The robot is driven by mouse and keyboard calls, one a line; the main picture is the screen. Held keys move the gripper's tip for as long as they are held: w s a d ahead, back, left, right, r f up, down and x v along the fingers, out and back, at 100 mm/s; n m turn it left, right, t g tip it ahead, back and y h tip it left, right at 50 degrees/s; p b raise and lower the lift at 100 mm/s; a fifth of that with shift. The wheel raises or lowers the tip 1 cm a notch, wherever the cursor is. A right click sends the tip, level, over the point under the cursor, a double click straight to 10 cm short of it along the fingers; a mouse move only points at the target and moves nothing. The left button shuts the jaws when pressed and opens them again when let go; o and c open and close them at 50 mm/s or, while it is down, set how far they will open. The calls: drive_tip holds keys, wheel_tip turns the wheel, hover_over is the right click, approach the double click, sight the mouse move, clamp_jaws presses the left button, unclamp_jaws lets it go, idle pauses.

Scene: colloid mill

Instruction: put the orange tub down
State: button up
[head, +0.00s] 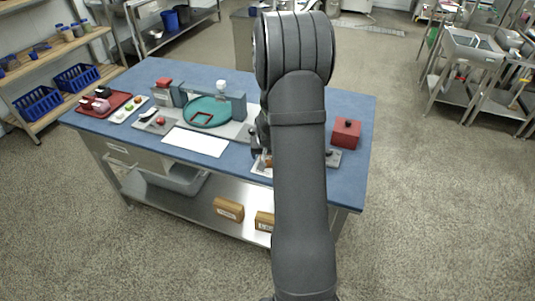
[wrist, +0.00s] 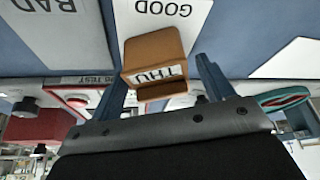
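The orange tub (wrist: 150,48), a small brown-orange box with a white label reading THU, shows in the wrist view between my fingers. It overlaps the edge of a white GOOD card (wrist: 165,14); I cannot clearly tell whether its base touches it. The lettering appears upside down. My gripper (wrist: 161,70) is around the tub, with a finger on each side. A narrow gap shows at the right finger; the left fingertip is partly hidden by the tub. In the head view my arm hides most of the gripper and tub.
A BAD card (wrist: 60,28) lies beside the GOOD card. The blue table (head: 345,105) also carries a red box (head: 346,133) at right, a station with a teal disc (head: 208,112), a white sheet (head: 197,141) and a red tray (head: 116,101) at left.

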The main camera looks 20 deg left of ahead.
drive_tip(key=shift+r, duration=0.1)
drive_tip(key=v, duration=1.2)
drive_tip(key=x, duration=1.2)
idle(0.3)
drive_tip(key=shift+r, duration=0.15)
